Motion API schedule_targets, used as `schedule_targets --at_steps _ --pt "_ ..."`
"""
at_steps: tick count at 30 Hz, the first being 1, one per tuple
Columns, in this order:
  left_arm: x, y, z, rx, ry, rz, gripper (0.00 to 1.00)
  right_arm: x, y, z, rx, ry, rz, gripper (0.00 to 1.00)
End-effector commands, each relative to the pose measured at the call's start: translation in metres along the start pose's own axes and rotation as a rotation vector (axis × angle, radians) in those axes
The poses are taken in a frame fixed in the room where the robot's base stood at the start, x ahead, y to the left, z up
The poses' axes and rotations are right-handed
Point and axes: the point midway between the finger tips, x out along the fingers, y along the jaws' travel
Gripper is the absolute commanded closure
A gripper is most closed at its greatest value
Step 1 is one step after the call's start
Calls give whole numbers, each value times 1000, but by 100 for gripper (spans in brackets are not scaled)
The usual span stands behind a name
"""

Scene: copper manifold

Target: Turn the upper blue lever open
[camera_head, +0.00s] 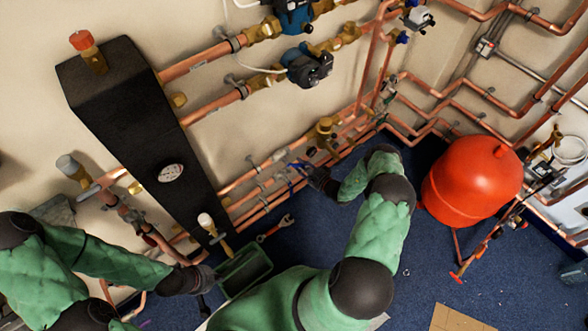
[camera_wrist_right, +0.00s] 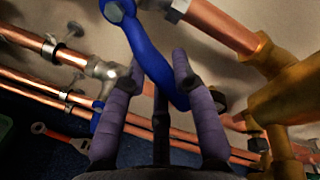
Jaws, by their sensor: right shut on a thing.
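The upper blue lever (camera_wrist_right: 146,52) crosses the right wrist view from its pivot at the top, slanting down to the right, and its lower end lies between my fingers. My right gripper (camera_wrist_right: 160,72) is shut on this lever. In the head view, my right gripper (camera_head: 313,176) is at the copper pipes low on the wall, and the lever is small and mostly hidden there. A second blue lever (camera_wrist_right: 97,119) shows lower, left of my fingers. My left gripper (camera_head: 206,283) is by the green tray, and its fingers are too dark to read.
Copper pipes (camera_wrist_right: 62,98) run close around my right gripper, with a brass fitting (camera_wrist_right: 292,95) to its right. A green tray (camera_head: 244,270) and a wrench (camera_head: 276,228) lie on the blue floor. A red tank (camera_head: 468,183) stands right of my right arm.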

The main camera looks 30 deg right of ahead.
Motion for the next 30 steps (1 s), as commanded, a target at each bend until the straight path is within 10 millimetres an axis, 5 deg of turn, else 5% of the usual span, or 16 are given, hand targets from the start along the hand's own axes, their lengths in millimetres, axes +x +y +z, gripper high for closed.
schedule_targets --at_steps 15,30 --pt "-31 11 1 0 0 0 100 -5 -29 4 -417 80 -2 100" --pt "-40 14 2 0 0 0 100 -6 -35 7 -567 109 -2 100"
